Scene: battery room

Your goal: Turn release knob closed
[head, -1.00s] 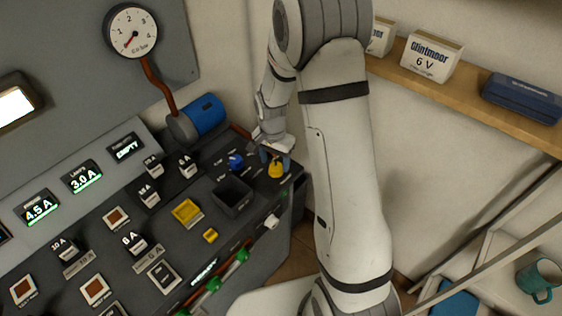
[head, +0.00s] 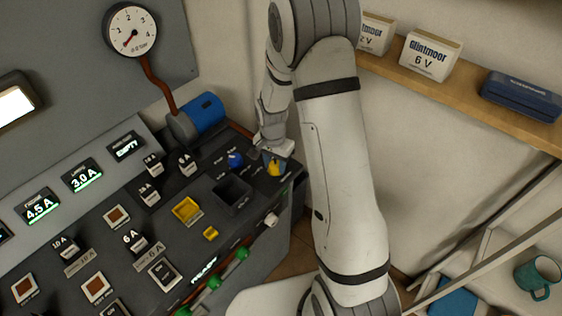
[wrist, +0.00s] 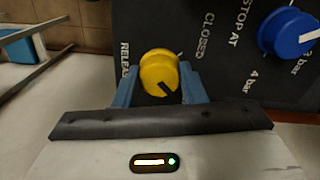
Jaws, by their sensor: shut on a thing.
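The yellow release knob (wrist: 159,73) sits on the dark panel between the two blue fingers of my gripper (wrist: 160,88) in the wrist view. The fingers are shut on its sides. A dark pointer mark on the knob points down and right in that view, while the word CLOSED is printed above and to its right. In the head view the knob (head: 274,168) shows at the console's right end, partly hidden by my gripper (head: 273,160).
A blue knob (wrist: 288,32) marked STOP AT, with bar values, stands close beside the yellow one. A black open bin (head: 231,194) and a blue cylinder (head: 204,113) are near on the console. A pressure gauge (head: 131,30) hangs on the panel, its needle low.

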